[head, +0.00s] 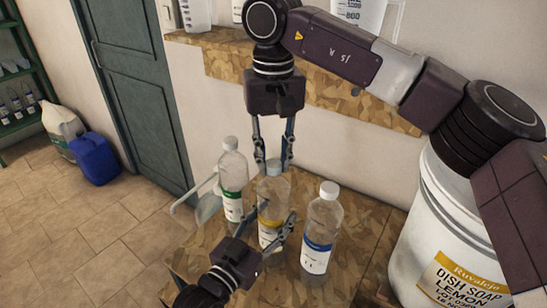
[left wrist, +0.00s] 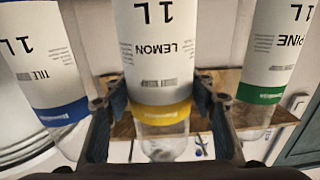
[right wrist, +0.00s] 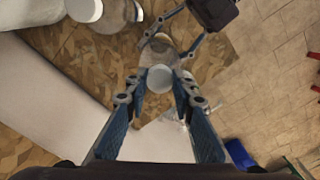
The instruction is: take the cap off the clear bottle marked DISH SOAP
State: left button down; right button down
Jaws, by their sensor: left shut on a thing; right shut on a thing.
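The middle clear bottle (head: 272,195), with a yellow-banded label, stands upright on the wooden top. In the left wrist view the bottle (left wrist: 160,60) appears upside down; its label reads LEMON 1 L, and I cannot read DISH SOAP on it. My left gripper (head: 278,212) is shut around its body; its fingers flank the bottle in the left wrist view (left wrist: 158,102). My right gripper (head: 273,163) points down from above, shut on the pale cap (right wrist: 160,78), which sits at the bottle's top. The fingers partly hide the cap in the head view.
A green-banded bottle (head: 232,180) stands close on the left, a blue-banded bottle (head: 321,235) close on the right. A white drum (head: 425,235) labelled DISH SOAP LEMON stands at the right. A wooden shelf (head: 225,62) with containers is behind. A blue jug (head: 95,160) is on the floor.

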aim_at(273, 164)
jog(key=shift+r, duration=0.2)
jog(key=shift+r, duration=0.9)
jog(key=shift+r, duration=2.05)
pick_arm(q)
jog(key=c, duration=0.8)
grip_release()
